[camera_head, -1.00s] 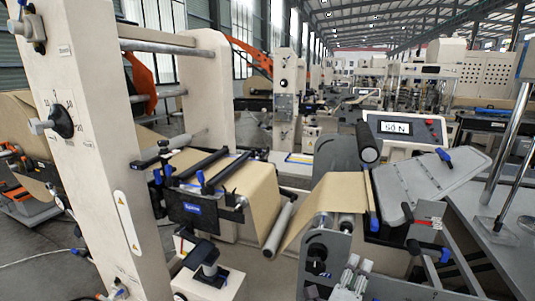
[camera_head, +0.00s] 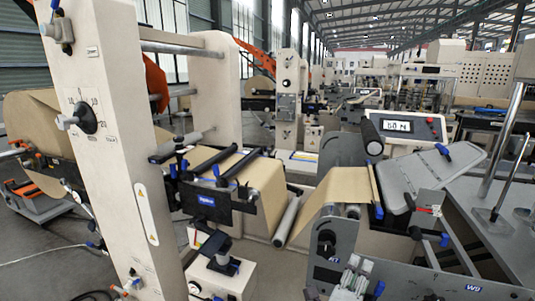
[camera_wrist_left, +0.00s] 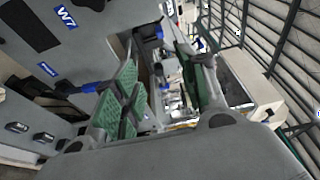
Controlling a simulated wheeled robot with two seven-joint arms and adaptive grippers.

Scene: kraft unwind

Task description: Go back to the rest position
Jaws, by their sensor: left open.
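My left gripper (camera_head: 352,280) shows small at the bottom of the head view, in front of the grey machine side. In the left wrist view its green-padded fingers (camera_wrist_left: 160,85) stand apart with nothing between them, so it is open and empty. My right gripper is not in view. The brown kraft paper (camera_head: 262,190) lies over the black-framed table (camera_head: 215,205) on the unwind stand. Another brown sheet (camera_head: 335,195) slopes over the rollers at the right. A silver roller (camera_head: 290,218) sits between them.
A cream upright (camera_head: 115,130) with a dial stands at the left. A tension display (camera_head: 398,127) and a grey hinged cover (camera_head: 435,175) are at the right. A grey bench with chrome posts (camera_head: 510,140) is at the far right.

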